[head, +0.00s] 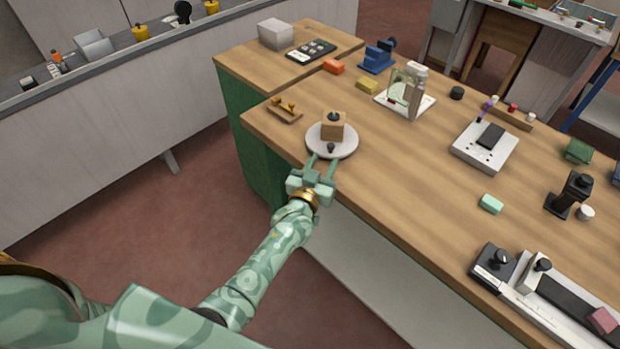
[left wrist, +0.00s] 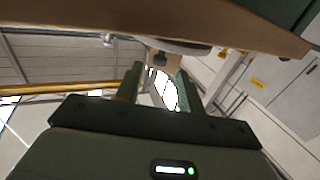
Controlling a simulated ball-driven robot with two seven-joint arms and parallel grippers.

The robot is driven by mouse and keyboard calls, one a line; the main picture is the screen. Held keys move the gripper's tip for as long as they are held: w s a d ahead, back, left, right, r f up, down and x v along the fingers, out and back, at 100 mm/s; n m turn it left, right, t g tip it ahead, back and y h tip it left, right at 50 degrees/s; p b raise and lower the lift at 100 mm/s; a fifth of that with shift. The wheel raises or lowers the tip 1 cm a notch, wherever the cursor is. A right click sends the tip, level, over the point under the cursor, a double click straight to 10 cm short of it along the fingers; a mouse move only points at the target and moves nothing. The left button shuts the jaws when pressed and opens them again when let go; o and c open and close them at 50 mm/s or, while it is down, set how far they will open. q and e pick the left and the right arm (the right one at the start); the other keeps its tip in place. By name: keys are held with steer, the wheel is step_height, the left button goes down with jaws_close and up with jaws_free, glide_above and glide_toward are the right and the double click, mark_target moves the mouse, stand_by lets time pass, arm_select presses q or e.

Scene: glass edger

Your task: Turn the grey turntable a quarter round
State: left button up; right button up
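The grey turntable (head: 347,146) is a round disc near the left front edge of the wooden bench. A wooden block (head: 328,131) with a dark top knob sits on it. A small dark knob (head: 331,148) stands near the disc's front rim. My left gripper (head: 324,160) is open at that rim, its two fingers pointing toward the knob; contact cannot be made out. In the left wrist view the fingers of the left gripper (left wrist: 164,84) are apart, with the knob (left wrist: 160,58) ahead between them and the turntable (left wrist: 183,46) near the top. My right gripper is not in view.
A wooden holder with brass pieces (head: 285,109) lies left of the turntable. A yellow block (head: 367,87) and a white tray with a glass piece (head: 422,107) lie behind it. Bench top (head: 390,170) to the right of the turntable is clear.

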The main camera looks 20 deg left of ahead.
arm_select(q)
steer(key=s+p, duration=0.4)
steer(key=s, duration=0.5)
steer(key=shift+s, duration=0.4)
